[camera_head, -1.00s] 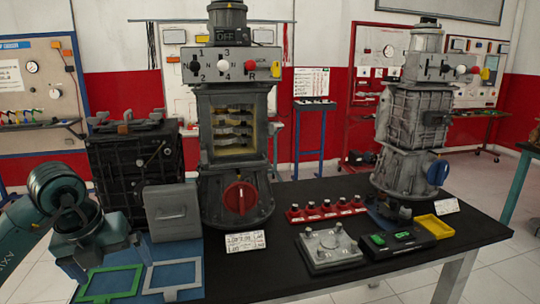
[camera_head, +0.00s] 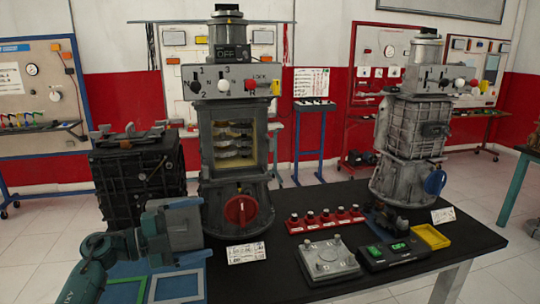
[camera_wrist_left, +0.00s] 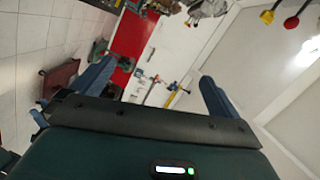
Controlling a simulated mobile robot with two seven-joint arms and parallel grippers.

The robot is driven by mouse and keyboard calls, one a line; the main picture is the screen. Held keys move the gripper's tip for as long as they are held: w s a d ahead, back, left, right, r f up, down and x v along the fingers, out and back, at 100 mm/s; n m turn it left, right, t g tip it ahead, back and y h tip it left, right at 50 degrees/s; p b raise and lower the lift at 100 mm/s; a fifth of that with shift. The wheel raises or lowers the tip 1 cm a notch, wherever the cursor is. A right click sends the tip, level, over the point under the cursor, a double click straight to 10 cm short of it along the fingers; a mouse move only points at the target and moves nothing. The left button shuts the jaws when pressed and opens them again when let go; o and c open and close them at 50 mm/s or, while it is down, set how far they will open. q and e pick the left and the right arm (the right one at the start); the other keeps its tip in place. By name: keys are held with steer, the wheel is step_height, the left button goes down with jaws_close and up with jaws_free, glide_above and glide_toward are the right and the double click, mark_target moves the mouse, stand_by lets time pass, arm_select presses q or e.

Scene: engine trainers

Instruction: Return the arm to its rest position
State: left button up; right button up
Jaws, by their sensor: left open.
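My left arm (camera_head: 95,262) comes in from the lower left in the head view. Its gripper (camera_head: 175,226) is raised over the left end of the black table, in front of the grey engine trainer (camera_head: 230,190) and apart from it as far as I can tell. In the left wrist view the two blue fingers of the left gripper (camera_wrist_left: 157,85) stand wide apart, with nothing between them. In the head view the fingertips are hard to make out. My right gripper is not in view.
A black engine block (camera_head: 137,180) stands close behind the left gripper. A blue mat with a grey frame (camera_head: 176,287) lies below it. Red knobbed blocks (camera_head: 325,219), a grey plate (camera_head: 328,257) and a yellow tray (camera_head: 431,236) lie to the right, before a second trainer (camera_head: 408,150).

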arm_select(q)
steer(key=w+a+r+n+t+y, duration=0.65)
steer(key=a+r+n+t, duration=0.3)
steer(key=n+t, duration=0.3)
steer(key=w+a+f+n+g+y, duration=0.2)
steer(key=w+a+f+n+y, duration=0.2)
steer(key=a+f+n+y, duration=0.7)
steer(key=s+d+f+g+h, duration=0.1)
steer(key=s+d+f+g, duration=0.1)
steer(key=s+d+f, duration=0.5)
steer(key=s+d+f+g+h, duration=0.15)
steer(key=s+d+f, duration=0.35)
steer(key=f, duration=0.5)
steer(key=s+d+f+g+h, duration=0.1)
steer(key=s+d+f, duration=0.3)
steer(key=s, duration=0.9)
steer(key=s+d+f+n+g+h, duration=0.1)
steer(key=s+d+f+g, duration=0.2)
steer(key=s, duration=1.1)
steer(key=d+f, duration=0.2)
steer(key=d, duration=0.1)
steer(key=shift+s+d, duration=0.25)
steer(key=shift+d, duration=0.05)
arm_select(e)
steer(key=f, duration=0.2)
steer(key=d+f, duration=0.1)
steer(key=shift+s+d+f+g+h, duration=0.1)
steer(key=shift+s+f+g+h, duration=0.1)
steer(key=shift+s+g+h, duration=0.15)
